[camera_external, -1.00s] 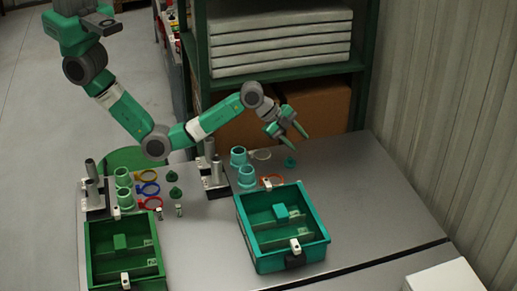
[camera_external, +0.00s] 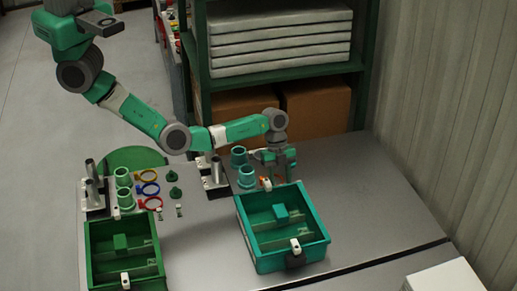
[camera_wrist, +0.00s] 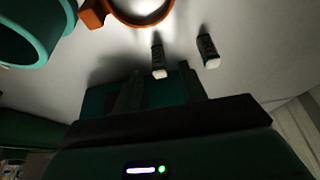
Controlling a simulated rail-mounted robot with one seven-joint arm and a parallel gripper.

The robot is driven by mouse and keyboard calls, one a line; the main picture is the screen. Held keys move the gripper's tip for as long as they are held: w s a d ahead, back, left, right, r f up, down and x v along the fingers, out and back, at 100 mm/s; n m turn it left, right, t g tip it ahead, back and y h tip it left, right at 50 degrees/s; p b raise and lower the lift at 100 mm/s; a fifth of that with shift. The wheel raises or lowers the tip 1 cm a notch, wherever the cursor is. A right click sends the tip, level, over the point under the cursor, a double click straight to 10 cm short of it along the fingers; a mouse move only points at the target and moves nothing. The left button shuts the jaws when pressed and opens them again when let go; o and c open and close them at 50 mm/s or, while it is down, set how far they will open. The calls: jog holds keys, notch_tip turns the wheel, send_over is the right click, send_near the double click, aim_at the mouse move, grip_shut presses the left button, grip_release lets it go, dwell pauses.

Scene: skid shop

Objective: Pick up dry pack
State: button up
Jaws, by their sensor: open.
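Two small dark packs with pale ends lie on the bench in the wrist view. The nearer pack (camera_wrist: 158,58) is roughly in line with the gap between my fingers, and the other pack (camera_wrist: 208,50) is to its right. Which is the dry pack I cannot tell. My gripper (camera_external: 279,181) is open and points down behind the right teal tray (camera_external: 243,222). Its dark fingers (camera_wrist: 160,88) show in the wrist view, apart and with nothing between them. The packs under it are hidden in the external view.
An orange ring (camera_wrist: 150,14) and a teal cup (camera_wrist: 30,30) are close by in the wrist view. Metal posts (camera_external: 216,175) stand to the left. A green tray (camera_external: 92,262) with rings and cups behind it is further left. The bench's right side is clear.

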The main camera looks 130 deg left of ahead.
jog(key=b+x, duration=0.1)
jog(key=x, duration=0.2)
jog(key=shift+d+f, duration=0.1)
grip_shut()
